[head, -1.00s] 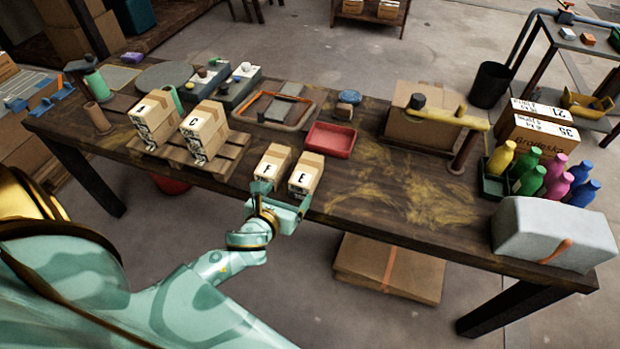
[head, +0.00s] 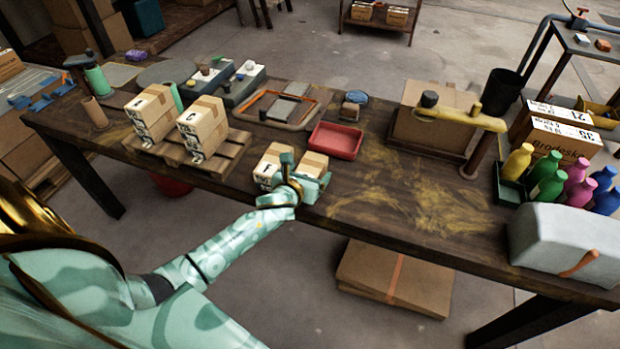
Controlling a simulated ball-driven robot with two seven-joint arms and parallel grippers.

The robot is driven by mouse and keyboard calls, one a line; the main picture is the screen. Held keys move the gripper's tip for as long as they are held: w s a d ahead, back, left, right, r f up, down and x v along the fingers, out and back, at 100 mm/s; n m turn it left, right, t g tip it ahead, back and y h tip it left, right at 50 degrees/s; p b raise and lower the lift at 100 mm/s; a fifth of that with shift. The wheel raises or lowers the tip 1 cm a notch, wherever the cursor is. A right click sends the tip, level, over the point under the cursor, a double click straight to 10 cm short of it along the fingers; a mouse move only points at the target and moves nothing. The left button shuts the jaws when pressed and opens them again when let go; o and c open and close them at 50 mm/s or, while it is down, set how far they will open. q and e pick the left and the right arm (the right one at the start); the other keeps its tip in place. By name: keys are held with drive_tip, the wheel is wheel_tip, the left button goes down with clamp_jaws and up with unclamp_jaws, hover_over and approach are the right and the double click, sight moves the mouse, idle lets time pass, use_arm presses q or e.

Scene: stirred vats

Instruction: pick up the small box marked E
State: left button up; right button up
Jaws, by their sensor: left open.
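The small box marked E (head: 314,160) stands on the front part of the wooden table, right of the box marked F (head: 269,163). Its marked face is hidden behind my left gripper (head: 305,174). My left gripper is open at the box's front, with one finger seen between the two boxes and the other near the box's right side. I cannot tell whether the fingers touch it. My right gripper is not in view.
Stacked boxes (head: 203,125) stand on a wooden pallet (head: 228,160) to the left. A red tray (head: 336,141) lies just behind box E. The table (head: 390,205) to the right is clear up to a grey case (head: 565,243) and several bottles (head: 545,180).

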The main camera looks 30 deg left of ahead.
use_arm(q)
drive_tip(key=c, duration=1.4)
drive_tip(key=shift+r, duration=0.1)
drive_tip(key=shift+c, duration=0.2)
